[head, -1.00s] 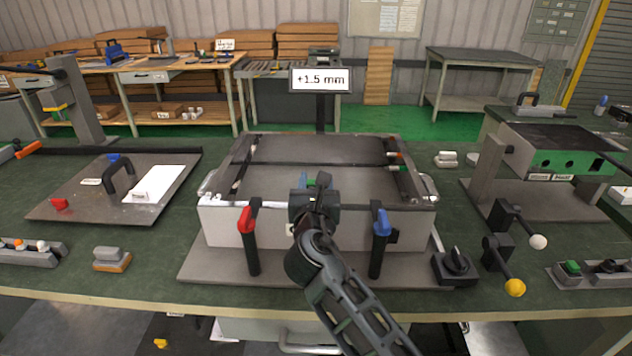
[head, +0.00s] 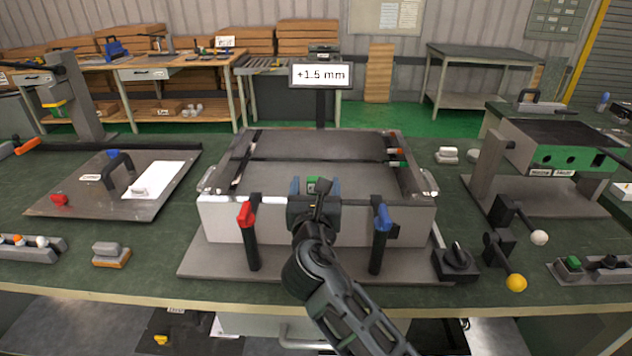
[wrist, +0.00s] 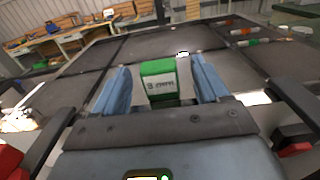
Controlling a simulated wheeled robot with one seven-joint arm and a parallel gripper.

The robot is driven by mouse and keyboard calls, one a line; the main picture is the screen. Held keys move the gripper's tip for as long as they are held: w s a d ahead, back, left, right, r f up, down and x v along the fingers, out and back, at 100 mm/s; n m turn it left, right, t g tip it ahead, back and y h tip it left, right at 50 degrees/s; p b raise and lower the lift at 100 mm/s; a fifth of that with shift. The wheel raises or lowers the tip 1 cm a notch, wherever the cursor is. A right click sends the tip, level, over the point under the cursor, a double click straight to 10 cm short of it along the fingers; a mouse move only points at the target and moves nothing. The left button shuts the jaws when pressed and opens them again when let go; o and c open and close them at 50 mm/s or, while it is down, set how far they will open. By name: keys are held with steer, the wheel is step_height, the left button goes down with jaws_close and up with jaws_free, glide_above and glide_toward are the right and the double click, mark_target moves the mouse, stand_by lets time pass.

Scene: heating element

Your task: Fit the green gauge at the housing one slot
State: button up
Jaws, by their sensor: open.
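A green-topped block with a printed white label, which looks like the green gauge (wrist: 158,82), stands between my blue fingers in the wrist view. My gripper (wrist: 160,72) is open, with one finger on each side of the block; I see a gap on the right, and cannot tell whether the left finger touches. In the head view my gripper (head: 312,188) is over the front wall of the grey box-shaped fixture (head: 222,222). The block's lower part is hidden. I cannot tell which part is housing one's slot.
Red (head: 247,218) and blue (head: 382,220) handles stand at the fixture's front. A sign (head: 320,75) behind it reads +1.5 mm. A plate with a black handle (head: 116,172) lies left; a green-faced block (head: 560,155) stands right.

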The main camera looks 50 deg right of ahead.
steer(key=v, duration=0.5)
steer(key=shift+w+b, duration=0.1)
steer(key=shift+b, duration=0.2)
